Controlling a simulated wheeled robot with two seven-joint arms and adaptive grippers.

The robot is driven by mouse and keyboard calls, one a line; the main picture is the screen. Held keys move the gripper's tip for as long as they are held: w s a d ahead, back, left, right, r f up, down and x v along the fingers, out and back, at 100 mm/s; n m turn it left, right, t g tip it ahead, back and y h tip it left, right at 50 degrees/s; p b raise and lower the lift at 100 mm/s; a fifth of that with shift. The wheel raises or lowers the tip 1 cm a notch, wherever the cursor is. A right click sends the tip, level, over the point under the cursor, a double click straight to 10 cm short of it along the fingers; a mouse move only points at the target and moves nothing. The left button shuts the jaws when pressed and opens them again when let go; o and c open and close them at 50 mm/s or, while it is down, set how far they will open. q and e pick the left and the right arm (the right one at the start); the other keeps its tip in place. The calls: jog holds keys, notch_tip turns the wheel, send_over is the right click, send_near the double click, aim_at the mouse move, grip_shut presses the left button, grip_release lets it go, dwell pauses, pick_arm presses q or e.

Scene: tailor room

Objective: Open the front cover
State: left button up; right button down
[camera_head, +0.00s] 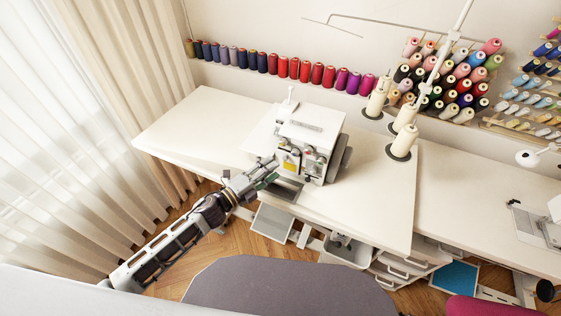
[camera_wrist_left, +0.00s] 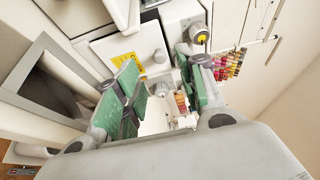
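The white overlock sewing machine (camera_head: 312,135) stands on the white table. Its front cover (camera_head: 291,161) carries a yellow label and faces my left arm. My left gripper (camera_head: 268,176) is at the lower left of the machine, close to the cover. In the left wrist view the two green-padded fingers (camera_wrist_left: 160,95) are apart with nothing held between them. The cover with its yellow label (camera_wrist_left: 122,55) shows beyond the left finger, and a round knob (camera_wrist_left: 199,35) shows near the right finger. Whether a finger touches the cover cannot be told. My right gripper is not in view.
The white table (camera_head: 378,205) has bare room left of and in front of the machine. Several cream thread cones (camera_head: 402,140) stand right of it. Coloured spools (camera_head: 290,68) line the wall. A grey chair (camera_head: 290,288) is in front, and a curtain (camera_head: 110,90) hangs at left.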

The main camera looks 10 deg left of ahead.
aim_at(284, 159)
pick_arm(q)
jog(key=shift+p+x, duration=0.3)
jog(key=shift+x, duration=2.35)
jog(key=shift+c, duration=0.3)
grip_shut()
